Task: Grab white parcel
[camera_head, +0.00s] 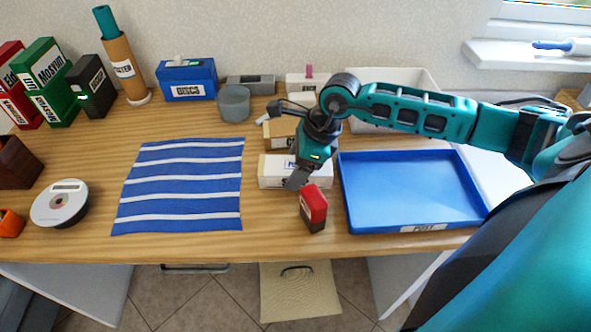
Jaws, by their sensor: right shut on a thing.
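The white parcel (272,173) is a low white box with a small dark label, between the striped cloth and the blue tray. My right gripper (298,180) comes down over it from above and is shut on it. The gripper hides part of the parcel's top and front. The parcel appears at or close to the table top; I cannot tell whether it is lifted. My left gripper is not in view.
A red and dark block (313,208) stands close in front of the parcel. A tan box (280,134) is behind it. The blue tray (420,228) labelled POST lies right, and the blue-and-white striped cloth (180,188) left.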

